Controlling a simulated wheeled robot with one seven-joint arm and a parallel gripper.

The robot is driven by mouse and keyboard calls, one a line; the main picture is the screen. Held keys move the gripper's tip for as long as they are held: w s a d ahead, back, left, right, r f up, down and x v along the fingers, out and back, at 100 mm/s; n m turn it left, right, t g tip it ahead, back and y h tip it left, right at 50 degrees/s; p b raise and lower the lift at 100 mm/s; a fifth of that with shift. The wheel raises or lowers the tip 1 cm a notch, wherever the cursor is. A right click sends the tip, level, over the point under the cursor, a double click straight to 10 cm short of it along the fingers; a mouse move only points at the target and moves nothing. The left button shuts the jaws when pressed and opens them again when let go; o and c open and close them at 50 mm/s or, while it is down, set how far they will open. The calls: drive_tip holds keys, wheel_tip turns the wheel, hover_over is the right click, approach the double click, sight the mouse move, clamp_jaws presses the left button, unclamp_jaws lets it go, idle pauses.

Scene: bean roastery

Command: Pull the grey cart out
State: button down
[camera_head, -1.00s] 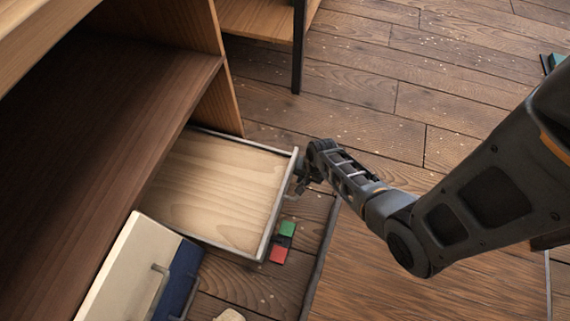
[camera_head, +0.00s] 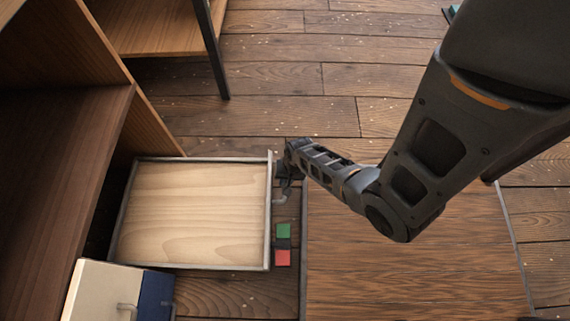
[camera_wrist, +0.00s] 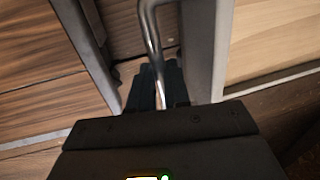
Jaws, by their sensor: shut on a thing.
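The grey cart (camera_head: 268,232) is a low, shallow tray with a grey rim and a pale wooden floor. It stands partly out from under the shelf, and its floor is empty. A metal handle (camera_head: 280,200) sits on its right side. My gripper (camera_head: 288,180) is at that handle, beside the cart's right rim. In the wrist view the handle (camera_wrist: 150,38) runs down between the dark fingers, and my gripper (camera_wrist: 158,95) is shut on it. The cart's rim (camera_wrist: 207,50) is right of the fingers there. My gripper partly hides the handle in the head view.
A cream box (camera_head: 98,292) and a blue box (camera_head: 155,295) with handles stand close below the cart. Green (camera_head: 283,231) and red (camera_head: 283,257) blocks lie right of it. A raised wooden surface (camera_head: 400,275) lies further right. A shelf leg (camera_head: 215,50) stands above.

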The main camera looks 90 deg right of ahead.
drive_tip(key=c, duration=1.1)
unclamp_jaws()
wheel_tip(320, 180, up, 8)
drive_tip(key=s+p, duration=0.1)
drive_tip(key=p, duration=0.3)
drive_tip(key=shift+s+f, duration=0.15)
drive_tip(key=shift+s, duration=0.1)
drive_tip(key=a+r+n+t, duration=0.4)
drive_tip(key=a+r+n, duration=0.2)
drive_tip(key=r, duration=0.8)
drive_tip(key=a+r+n+t, duration=0.4)
drive_tip(key=a+r+n, duration=0.15)
drive_tip(key=r, duration=0.95)
drive_tip(key=a+r+n+t, duration=0.4)
drive_tip(key=a+r+n, duration=0.25)
drive_tip(key=r, duration=0.75)
wheel_tip(320, 180, up, 21)
drive_tip(key=a+p, duration=0.1)
drive_tip(key=p, duration=1.6)
drive_tip(key=shift+a+t, duration=0.25)
drive_tip(key=shift+t, duration=0.05)
